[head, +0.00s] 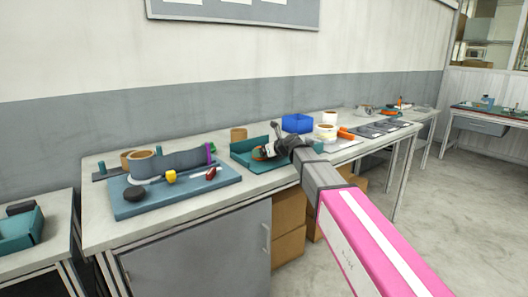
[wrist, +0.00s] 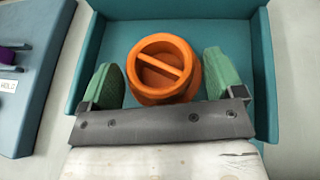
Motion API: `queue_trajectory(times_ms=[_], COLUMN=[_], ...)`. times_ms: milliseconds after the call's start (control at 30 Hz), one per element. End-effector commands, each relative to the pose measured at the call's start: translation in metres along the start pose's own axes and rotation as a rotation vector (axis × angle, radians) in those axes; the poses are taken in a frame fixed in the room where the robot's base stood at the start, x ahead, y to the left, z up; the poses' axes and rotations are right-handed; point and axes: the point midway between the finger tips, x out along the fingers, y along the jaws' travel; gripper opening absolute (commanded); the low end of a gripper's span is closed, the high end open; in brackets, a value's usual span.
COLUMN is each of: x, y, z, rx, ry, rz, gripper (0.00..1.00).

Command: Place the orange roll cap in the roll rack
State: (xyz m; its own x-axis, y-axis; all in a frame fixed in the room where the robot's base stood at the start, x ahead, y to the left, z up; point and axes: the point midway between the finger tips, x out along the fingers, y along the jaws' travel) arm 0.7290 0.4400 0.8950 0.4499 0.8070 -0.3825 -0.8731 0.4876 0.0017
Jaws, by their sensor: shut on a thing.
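The orange roll cap (wrist: 165,62) is round with a bar across its top. In the head view my gripper (head: 266,151) is low at the teal tray (head: 243,146), and my arm hides part of that tray. I cannot make out for certain which thing is the roll rack.
Left of the tray, a blue board (head: 135,207) bears a grey strip (head: 180,161), a tan roll (head: 142,163), a yellow piece (head: 171,176) and a dark red piece (head: 211,173). Behind are a blue bin (head: 297,123) and white rolls (head: 326,131). Cardboard boxes (head: 289,211) stand below.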

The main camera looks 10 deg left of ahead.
Motion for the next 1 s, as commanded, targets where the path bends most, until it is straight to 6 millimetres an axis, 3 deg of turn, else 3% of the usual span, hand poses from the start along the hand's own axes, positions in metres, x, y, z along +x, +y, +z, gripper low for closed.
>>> queue_trajectory(times_ms=[100, 133, 167, 433, 533, 1000], x=[0.001, 0.001, 0.001, 0.000, -0.010, -0.097], y=[0.000, 0.000, 0.000, 0.000, 0.001, 0.002], z=[-0.002, -0.002, -0.002, 0.000, 0.000, -0.001], rx=[0.001, 0.000, 0.000, 0.000, 0.000, 0.000], ry=[0.000, 0.000, 0.000, 0.000, 0.000, 0.000], rz=[0.000, 0.000, 0.000, 0.000, 0.000, -0.001], gripper=[0.64, 0.94, 1.00, 1.00, 1.00, 1.00])
